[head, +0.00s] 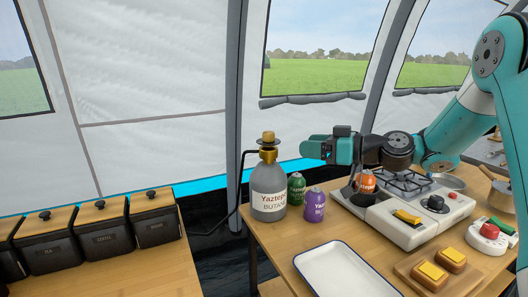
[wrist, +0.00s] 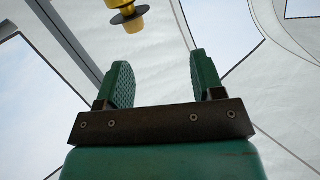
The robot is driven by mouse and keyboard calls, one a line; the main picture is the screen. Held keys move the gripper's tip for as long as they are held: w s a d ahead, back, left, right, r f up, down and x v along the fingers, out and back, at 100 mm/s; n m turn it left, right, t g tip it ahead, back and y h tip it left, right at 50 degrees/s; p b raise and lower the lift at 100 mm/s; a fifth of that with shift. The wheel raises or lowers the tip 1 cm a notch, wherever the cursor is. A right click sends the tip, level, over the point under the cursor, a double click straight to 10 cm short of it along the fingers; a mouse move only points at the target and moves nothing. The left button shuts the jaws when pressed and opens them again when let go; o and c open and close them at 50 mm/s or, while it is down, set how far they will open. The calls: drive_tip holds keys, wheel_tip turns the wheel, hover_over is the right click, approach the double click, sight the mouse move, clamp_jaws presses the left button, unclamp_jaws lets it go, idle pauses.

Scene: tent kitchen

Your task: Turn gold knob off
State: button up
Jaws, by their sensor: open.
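The gold knob (head: 268,136) sits on top of a grey butane bottle (head: 268,195) labelled Yaztepe, standing at the table's left back. In the wrist view the gold knob (wrist: 134,24) shows at the top edge, beyond the fingertips and nearer the left finger, with a dark disc around it. My gripper (head: 306,149) is to the right of the knob and slightly lower in the head view, pointing left. In the wrist view my gripper (wrist: 162,58) has its two green fingers apart with nothing between them. The knob and fingers are apart.
A two-part stove (head: 400,232), white tray (head: 335,275) and bread board (head: 412,265) occupy the table. Black bins (head: 155,222) stand on a left counter.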

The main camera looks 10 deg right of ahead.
sight(269, 136)
drive_tip(key=shift+m+t, duration=0.3)
drive_tip(key=shift+t, duration=0.6)
drive_tip(key=w+p+x, duration=0.1)
drive_tip(key=x, duration=0.4)
drive_tip(key=d+p+x, duration=0.1)
drive_tip(key=p+x, duration=0.1)
drive_tip(key=x, duration=0.3)
drive_tip(key=w+d+f+p+x, duration=0.1)
drive_tip(key=x, duration=0.4)
drive_tip(key=shift+w+f, duration=0.1)
drive_tip(key=shift+w, duration=0.45)
drive_tip(key=shift+c, duration=0.3)
drive_tip(key=c, duration=0.8)
